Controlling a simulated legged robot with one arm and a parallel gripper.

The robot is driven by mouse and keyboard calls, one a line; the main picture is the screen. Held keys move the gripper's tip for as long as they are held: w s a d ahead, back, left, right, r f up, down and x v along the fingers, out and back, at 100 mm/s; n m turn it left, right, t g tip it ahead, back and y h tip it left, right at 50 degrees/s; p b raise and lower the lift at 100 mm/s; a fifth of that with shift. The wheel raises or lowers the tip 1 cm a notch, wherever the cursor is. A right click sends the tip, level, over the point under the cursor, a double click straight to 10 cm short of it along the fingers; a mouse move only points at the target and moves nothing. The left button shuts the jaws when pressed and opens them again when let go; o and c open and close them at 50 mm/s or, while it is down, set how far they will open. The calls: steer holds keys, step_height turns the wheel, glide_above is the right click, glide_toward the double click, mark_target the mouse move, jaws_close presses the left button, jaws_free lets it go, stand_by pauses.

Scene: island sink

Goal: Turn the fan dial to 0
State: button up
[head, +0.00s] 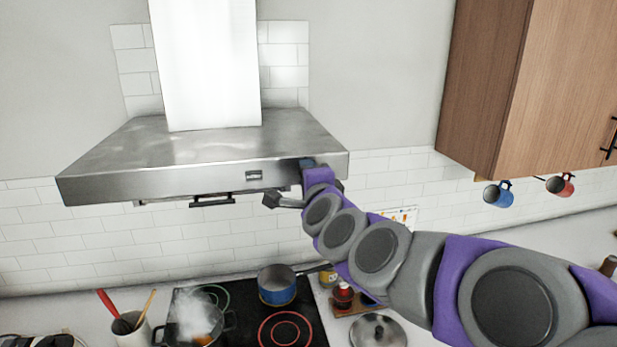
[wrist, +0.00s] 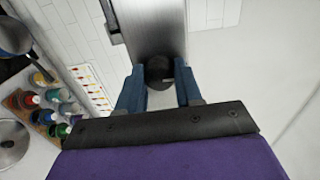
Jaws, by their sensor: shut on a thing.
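The fan dial (wrist: 159,70) is a dark round knob on the steel edge of the range hood in the wrist view. My gripper (wrist: 158,88) is shut on it, with one blue finger on each side. In the head view my gripper (head: 308,164) is at the right end of the hood's front edge, and it hides the dial there. The range hood (head: 200,150) is brushed steel with a white chimney above. The dial's markings and its exact setting cannot be read; a small light mark shows on its face.
Below the hood is a black cooktop (head: 250,325) with a steaming pot (head: 205,335) and a blue pan (head: 277,290). A wooden cabinet (head: 530,90) hangs at the right, with a blue mug (head: 498,194) and a red mug (head: 560,186) under it. Spice jars (wrist: 50,110) stand at left in the wrist view.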

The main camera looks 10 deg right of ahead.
steer(key=o, duration=1)
steer(key=shift+a+f, duration=0.1)
steer(key=shift+f, duration=0.1)
steer(key=shift+o, duration=0.2)
steer(key=shift+s+r, duration=0.1)
steer(key=s+b, duration=0.1)
steer(key=s, duration=1.6)
steer(key=shift+r, duration=0.3)
steer(key=shift+s, duration=0.1)
